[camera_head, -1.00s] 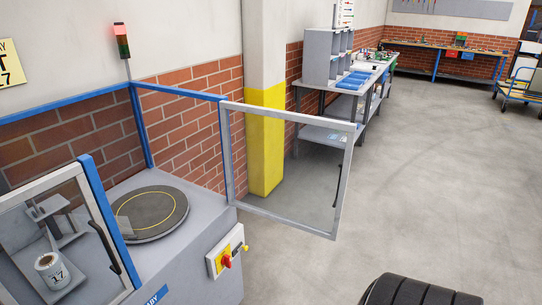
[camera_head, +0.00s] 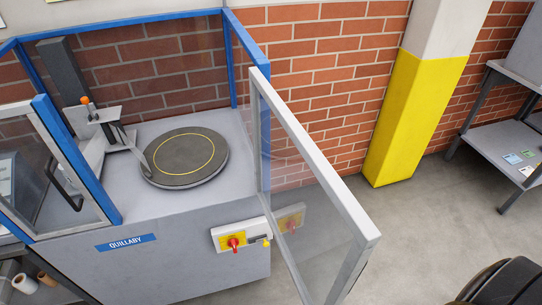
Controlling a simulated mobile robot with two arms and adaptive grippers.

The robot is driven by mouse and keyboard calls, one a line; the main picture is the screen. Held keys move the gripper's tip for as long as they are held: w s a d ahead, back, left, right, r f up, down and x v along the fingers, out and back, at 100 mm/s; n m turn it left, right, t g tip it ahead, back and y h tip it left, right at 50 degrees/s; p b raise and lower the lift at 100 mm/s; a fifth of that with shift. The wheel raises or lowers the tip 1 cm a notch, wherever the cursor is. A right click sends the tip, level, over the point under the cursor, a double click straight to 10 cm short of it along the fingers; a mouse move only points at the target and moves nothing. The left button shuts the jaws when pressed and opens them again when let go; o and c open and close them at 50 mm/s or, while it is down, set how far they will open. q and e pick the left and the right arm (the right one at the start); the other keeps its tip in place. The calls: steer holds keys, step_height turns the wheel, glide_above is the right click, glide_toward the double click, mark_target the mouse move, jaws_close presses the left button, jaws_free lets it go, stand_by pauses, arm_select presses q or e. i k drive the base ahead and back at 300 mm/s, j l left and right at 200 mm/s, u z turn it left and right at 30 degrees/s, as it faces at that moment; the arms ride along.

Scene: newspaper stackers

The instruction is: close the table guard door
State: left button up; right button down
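The table guard door (camera_head: 318,160) is a clear panel in a grey frame, hinged at the right side of the blue-framed guard. It stands open, swung out toward me past the front of the machine. The guard frame (camera_head: 231,58) surrounds a grey machine top with a round dark turntable (camera_head: 186,157) marked by a yellow ring. The door's handle is not clearly visible. Neither of my grippers is in view.
A yellow-painted pillar (camera_head: 410,110) and a grey shelf bench (camera_head: 505,148) stand to the right. A dark rounded object (camera_head: 503,283) is at bottom right. Grey floor lies between.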

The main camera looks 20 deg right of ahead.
mark_target(367, 235)
steer(key=l+u, duration=0.1)
steer(key=l, duration=0.4)
steer(key=k+l+u, duration=0.1)
steer(key=l, duration=0.35)
steer(key=k+l, duration=0.15)
steer(key=l, duration=0.35)
steer(key=i+u, duration=0.05)
